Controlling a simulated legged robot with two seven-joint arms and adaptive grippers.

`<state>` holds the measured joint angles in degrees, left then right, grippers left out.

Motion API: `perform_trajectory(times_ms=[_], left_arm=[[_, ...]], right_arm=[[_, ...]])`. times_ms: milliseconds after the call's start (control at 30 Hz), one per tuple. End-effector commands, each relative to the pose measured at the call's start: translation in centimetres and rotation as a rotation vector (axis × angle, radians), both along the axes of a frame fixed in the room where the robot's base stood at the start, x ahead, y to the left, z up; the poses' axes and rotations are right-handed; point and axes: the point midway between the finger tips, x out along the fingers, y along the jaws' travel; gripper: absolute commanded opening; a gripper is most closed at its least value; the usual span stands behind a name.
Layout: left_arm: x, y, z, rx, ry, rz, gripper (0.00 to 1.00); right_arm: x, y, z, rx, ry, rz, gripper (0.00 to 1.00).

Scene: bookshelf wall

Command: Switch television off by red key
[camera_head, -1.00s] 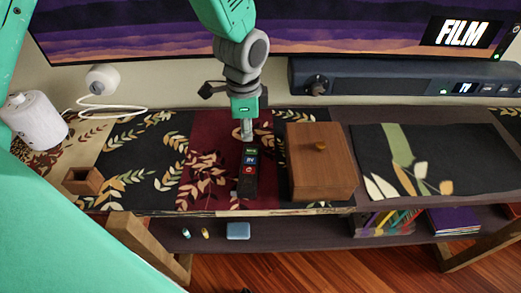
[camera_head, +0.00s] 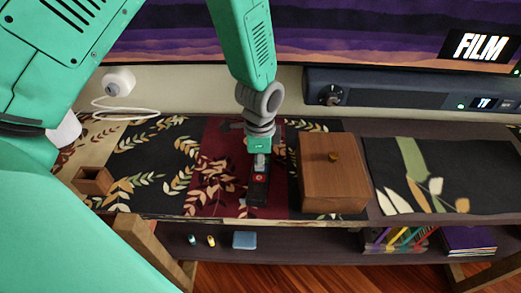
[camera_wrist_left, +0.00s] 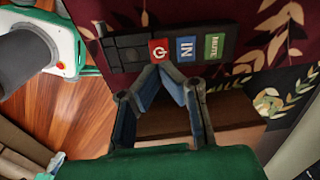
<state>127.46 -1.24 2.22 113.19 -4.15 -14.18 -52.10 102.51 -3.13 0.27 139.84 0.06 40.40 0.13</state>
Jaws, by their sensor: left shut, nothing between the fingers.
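The television (camera_head: 300,30) is on, with a purple picture and the word FILM at its right. The black remote (camera_head: 258,190) lies on the dark red part of the table runner. Its red key (camera_head: 259,177) shows just below my left gripper (camera_head: 260,164). In the left wrist view the red power key (camera_wrist_left: 159,50) sits beside a blue IN key (camera_wrist_left: 186,49) and a green MUTE key (camera_wrist_left: 214,46). The closed fingertips (camera_wrist_left: 162,68) are at the red key's near edge; whether they touch it I cannot tell. My right gripper is not in view.
A wooden box (camera_head: 333,185) with a knob stands just right of the remote. A soundbar (camera_head: 420,92) runs behind it. A small wooden holder (camera_head: 93,181) is at the left. The lower shelf holds books (camera_head: 400,240) and a blue item (camera_head: 244,240).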

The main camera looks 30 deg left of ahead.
Motion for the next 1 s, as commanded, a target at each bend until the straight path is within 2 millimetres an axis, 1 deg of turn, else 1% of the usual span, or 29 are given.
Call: perform_trajectory(times_ms=[33, 100, 233, 400, 733, 900, 1000], left_arm=[[-0.1, 0.0, -1.1, 0.001, 0.002, -0.001, 0.00], [-0.1, 0.0, -2.2, 0.000, 0.001, -0.001, 0.00], [-0.1, 0.0, -3.5, 0.000, 0.000, 0.000, 0.00], [-0.1, 0.0, -4.2, 0.001, -0.001, -0.001, 0.00], [0.0, 0.0, -4.3, 0.001, -0.001, -0.001, 0.00], [0.0, 0.0, -5.8, -0.001, 0.001, 0.000, 0.00], [0.0, 0.0, -6.0, -0.001, 0.002, 0.000, 0.00]], right_arm=[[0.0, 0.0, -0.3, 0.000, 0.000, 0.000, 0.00], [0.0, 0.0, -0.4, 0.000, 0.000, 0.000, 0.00], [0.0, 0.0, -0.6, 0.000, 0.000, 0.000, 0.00], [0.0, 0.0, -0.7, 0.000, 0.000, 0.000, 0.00], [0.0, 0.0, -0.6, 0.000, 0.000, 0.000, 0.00], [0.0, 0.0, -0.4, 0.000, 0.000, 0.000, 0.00], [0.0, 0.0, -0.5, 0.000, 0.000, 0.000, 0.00]])
